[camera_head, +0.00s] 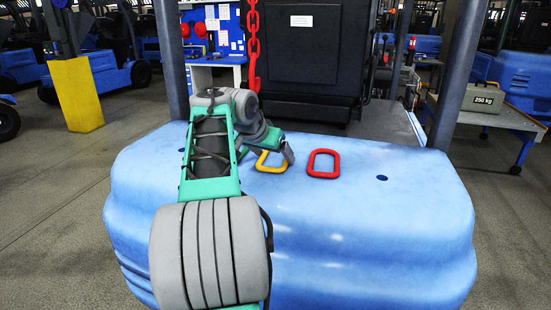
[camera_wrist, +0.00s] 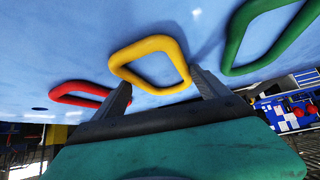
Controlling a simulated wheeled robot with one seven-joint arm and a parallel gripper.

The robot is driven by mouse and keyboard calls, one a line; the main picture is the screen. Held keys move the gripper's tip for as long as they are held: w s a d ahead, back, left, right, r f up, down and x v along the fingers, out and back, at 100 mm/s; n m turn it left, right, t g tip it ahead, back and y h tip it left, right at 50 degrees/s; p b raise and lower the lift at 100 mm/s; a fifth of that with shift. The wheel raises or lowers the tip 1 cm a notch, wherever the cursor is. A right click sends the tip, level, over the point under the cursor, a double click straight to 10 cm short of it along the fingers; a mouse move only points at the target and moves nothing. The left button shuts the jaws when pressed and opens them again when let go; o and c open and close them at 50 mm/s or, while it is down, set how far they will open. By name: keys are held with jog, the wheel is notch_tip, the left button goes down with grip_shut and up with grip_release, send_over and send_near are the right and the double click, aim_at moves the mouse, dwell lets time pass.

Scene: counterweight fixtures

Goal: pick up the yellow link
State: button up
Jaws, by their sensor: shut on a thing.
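The yellow link (camera_head: 270,170) is a rounded ring at the top of the blue counterweight (camera_head: 330,220), just left of the red link (camera_head: 335,165). My gripper (camera_head: 289,152) reaches it from behind and hides part of it. In the wrist view my gripper (camera_wrist: 161,80) has one finger on each side of the yellow link (camera_wrist: 147,44) and is shut on it. I cannot tell whether the link is lifted off the surface. The red link also shows in the wrist view (camera_wrist: 62,92), beyond the left finger.
A red chain (camera_head: 253,45) hangs behind the counterweight, by a black panel (camera_head: 310,60). Dark posts stand at both sides. The counterweight's right part is clear.

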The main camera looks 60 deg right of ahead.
jog(key=shift+r, duration=0.1)
jog(key=c, duration=0.3)
jog(key=shift+r, duration=0.1)
jog(key=shift+c, duration=0.2)
